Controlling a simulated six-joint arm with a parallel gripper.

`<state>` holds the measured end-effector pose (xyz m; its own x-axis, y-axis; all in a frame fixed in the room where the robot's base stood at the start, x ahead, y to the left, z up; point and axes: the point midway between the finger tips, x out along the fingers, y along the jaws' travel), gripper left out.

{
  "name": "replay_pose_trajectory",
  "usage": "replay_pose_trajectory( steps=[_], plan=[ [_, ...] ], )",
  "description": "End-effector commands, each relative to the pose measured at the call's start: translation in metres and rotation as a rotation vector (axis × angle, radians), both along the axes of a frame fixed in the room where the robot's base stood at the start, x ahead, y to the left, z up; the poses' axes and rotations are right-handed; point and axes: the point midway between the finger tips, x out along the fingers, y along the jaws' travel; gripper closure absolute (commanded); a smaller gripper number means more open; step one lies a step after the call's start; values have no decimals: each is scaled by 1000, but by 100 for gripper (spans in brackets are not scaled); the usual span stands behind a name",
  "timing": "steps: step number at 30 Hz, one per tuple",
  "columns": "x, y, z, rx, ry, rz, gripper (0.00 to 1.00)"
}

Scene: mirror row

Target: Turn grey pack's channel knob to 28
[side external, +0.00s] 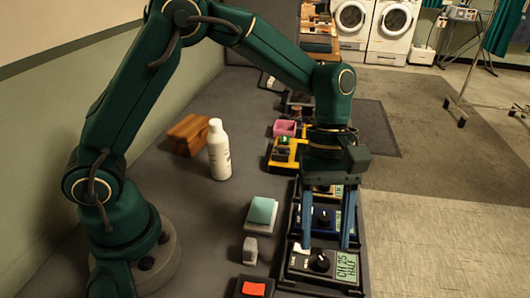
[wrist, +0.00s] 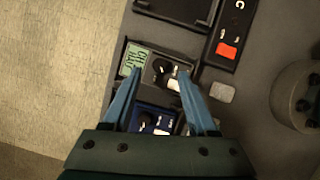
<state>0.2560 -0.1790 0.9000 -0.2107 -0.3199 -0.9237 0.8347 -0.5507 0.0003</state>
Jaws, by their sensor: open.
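The grey pack (side external: 298,262) lies at the near end of the row, with a black channel knob (side external: 320,261) and a green display (side external: 345,266) that appears to read CH 25 HALF. In the wrist view its knob (wrist: 160,68) shows between the fingertips, beside the green display (wrist: 135,62). My gripper (side external: 326,243) is open and empty, pointing down, with its blue fingers apart. In the side view the fingertips are over the border of the grey pack and the blue pack (side external: 324,215). I cannot tell their height or whether they touch anything. The knob's pointer is too small to read.
More packs continue behind, including a yellow one (side external: 282,163). A teal-topped block (side external: 262,212), a small grey block (side external: 250,250) and a white bottle (side external: 219,152) stand left of the row. A dark unit with a red patch (side external: 254,288) is at the front.

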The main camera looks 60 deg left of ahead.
Motion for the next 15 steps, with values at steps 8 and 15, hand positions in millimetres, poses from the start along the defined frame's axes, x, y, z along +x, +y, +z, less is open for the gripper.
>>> replay_pose_trajectory(
  steps=[8, 15],
  plan=[
    [-6, -9, -26, 1, 1, -3, 41],
    [-7, -10, -29, 0, 0, -2, 41]
  ],
)
